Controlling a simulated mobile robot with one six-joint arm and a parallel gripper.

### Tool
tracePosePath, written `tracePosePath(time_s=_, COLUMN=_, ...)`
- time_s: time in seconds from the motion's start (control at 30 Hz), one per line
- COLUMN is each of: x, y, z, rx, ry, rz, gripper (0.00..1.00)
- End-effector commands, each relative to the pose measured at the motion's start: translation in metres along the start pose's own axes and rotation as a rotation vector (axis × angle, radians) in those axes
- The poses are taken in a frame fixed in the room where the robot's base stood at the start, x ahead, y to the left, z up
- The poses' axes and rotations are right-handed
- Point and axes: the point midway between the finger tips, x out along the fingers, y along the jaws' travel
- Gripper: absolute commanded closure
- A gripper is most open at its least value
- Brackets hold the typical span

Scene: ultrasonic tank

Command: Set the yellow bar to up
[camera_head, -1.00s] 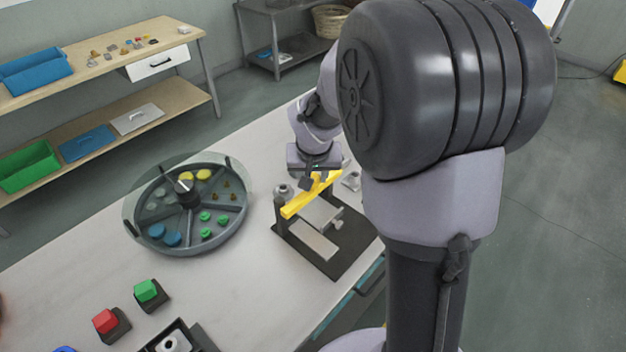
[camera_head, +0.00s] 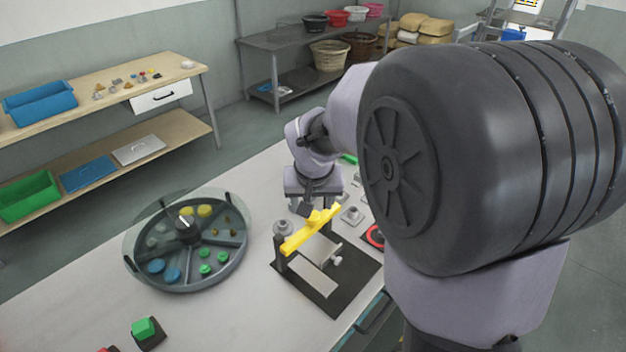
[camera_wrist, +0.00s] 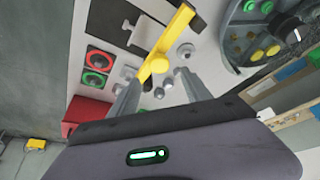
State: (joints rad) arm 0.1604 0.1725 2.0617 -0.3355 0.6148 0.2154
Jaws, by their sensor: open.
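The yellow bar (camera_head: 298,239) lies lengthwise above a dark base plate (camera_head: 352,285), its near end at a dark post. A raised yellow knob (camera_head: 318,217) stands on the bar. My gripper (camera_head: 315,209) is above the bar's far half, near the knob; the arm's wrist hides little of the bar. In the wrist view, the yellow bar (camera_wrist: 174,37) runs away from between the two open fingers of my gripper (camera_wrist: 158,80). Its knob (camera_wrist: 160,64) is just beyond the fingertips. The fingers are apart, and I see no grip on the bar; contact cannot be told.
A round divided tray (camera_head: 235,262) with coloured pieces and a clear cover stands left of the fixture. A green button (camera_head: 143,328) is at the front left. Red round controls (camera_wrist: 98,60) and grey knobs (camera_wrist: 186,50) are close to the gripper. The tabletop between tray and button is clear.

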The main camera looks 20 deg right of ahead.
Motion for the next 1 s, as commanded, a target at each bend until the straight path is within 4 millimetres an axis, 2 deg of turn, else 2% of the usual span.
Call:
tracePosePath(time_s=0.03, x=-0.019, y=0.000, z=-0.003, rx=-0.001, ry=0.004, rz=-0.001, gripper=0.43)
tracePosePath(time_s=0.1, x=-0.041, y=-0.001, z=-0.003, rx=-0.001, ry=0.005, rz=-0.001, gripper=0.43)
tracePosePath(time_s=0.2, x=-0.069, y=-0.001, z=-0.003, rx=-0.001, ry=0.004, rz=-0.002, gripper=0.43)
tracePosePath(time_s=0.33, x=-0.095, y=-0.001, z=-0.002, rx=-0.001, ry=0.004, rz=-0.001, gripper=0.43)
tracePosePath(time_s=0.5, x=-0.111, y=0.000, z=-0.001, rx=0.000, ry=0.001, rz=0.000, gripper=0.43)
tracePosePath(time_s=0.8, x=-0.111, y=-0.001, z=0.001, rx=0.000, ry=0.001, rz=-0.001, gripper=0.43)
tracePosePath(time_s=0.87, x=-0.111, y=-0.003, z=0.011, rx=0.004, ry=0.006, rz=-0.016, gripper=0.43)
tracePosePath(time_s=0.97, x=-0.112, y=-0.013, z=0.067, rx=0.021, ry=0.018, rz=-0.090, gripper=0.43)
tracePosePath(time_s=1.0, x=-0.111, y=-0.018, z=0.096, rx=0.027, ry=0.022, rz=-0.131, gripper=0.43)
